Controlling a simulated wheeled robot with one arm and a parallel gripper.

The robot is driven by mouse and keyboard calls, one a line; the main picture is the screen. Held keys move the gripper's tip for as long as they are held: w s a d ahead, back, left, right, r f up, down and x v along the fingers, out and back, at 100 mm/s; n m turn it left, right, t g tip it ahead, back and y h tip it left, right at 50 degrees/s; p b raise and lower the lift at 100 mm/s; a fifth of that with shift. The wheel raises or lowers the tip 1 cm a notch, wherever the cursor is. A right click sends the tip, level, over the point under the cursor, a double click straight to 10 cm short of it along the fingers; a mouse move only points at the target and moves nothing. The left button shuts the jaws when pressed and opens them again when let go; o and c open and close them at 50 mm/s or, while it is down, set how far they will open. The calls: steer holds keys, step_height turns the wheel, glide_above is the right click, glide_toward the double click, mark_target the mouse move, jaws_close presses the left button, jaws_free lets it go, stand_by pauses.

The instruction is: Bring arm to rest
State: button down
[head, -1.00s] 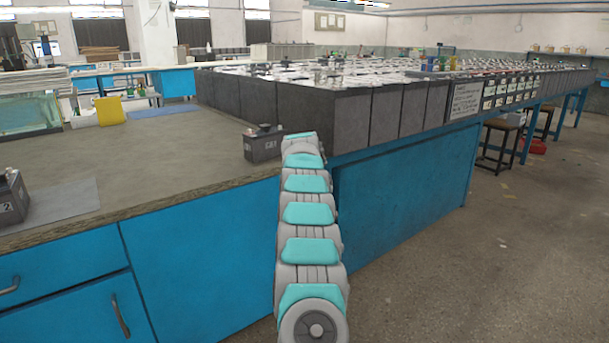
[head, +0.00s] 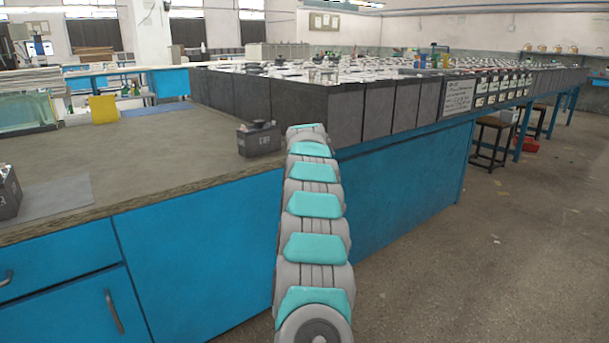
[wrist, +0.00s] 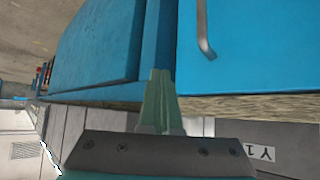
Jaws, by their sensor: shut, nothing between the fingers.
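My arm (head: 315,220), grey with teal covers, stretches forward from the bottom of the head view towards the bench. Its far end is beside a small dark battery (head: 259,141) on the bench top; I cannot tell whether they touch. My gripper (wrist: 161,76) is hidden in the head view. In the wrist view its green-grey fingers are together with nothing between them. They point at the bench's blue front (wrist: 100,45), near a cabinet handle (wrist: 204,30).
A long row of dark batteries (head: 345,115) stands behind on the bench. Another battery (head: 8,192) is at the left edge near a grey mat (head: 60,197). A yellow block (head: 103,109) stands farther back. The floor (head: 480,265) at right is open, with stools (head: 492,140) beyond.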

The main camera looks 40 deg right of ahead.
steer(key=s+r, duration=0.4)
steer(key=s, duration=0.2)
steer(key=shift+r+b, duration=0.3)
steer(key=shift+r, duration=0.1)
steer(key=shift+a, duration=0.2)
steer(key=a+f+n+y, duration=0.1)
steer(key=a+n+y, duration=0.2)
steer(key=a, duration=1.6)
steer(key=s+a+f+n+g+y, duration=0.1)
steer(key=s+a, duration=0.3)
steer(key=a, duration=0.5)
steer(key=s+a+f+n+g+y, duration=0.15)
steer(key=s+a, duration=0.25)
steer(key=a, duration=0.5)
steer(key=s+a+f+n+g, duration=0.1)
steer(key=s+a+f, duration=0.3)
steer(key=s, duration=0.8)
steer(key=s+a+f+n+g+y, duration=0.1)
steer(key=s+a+f+g, duration=0.2)
steer(key=s+a, duration=0.5)
steer(key=s+a+f+n+g, duration=0.2)
steer(key=s+a+f, duration=0.2)
steer(key=s, duration=1.3)
steer(key=a, duration=0.3)
steer(key=shift+f, duration=0.3)
steer(key=shift+y, duration=0.25)
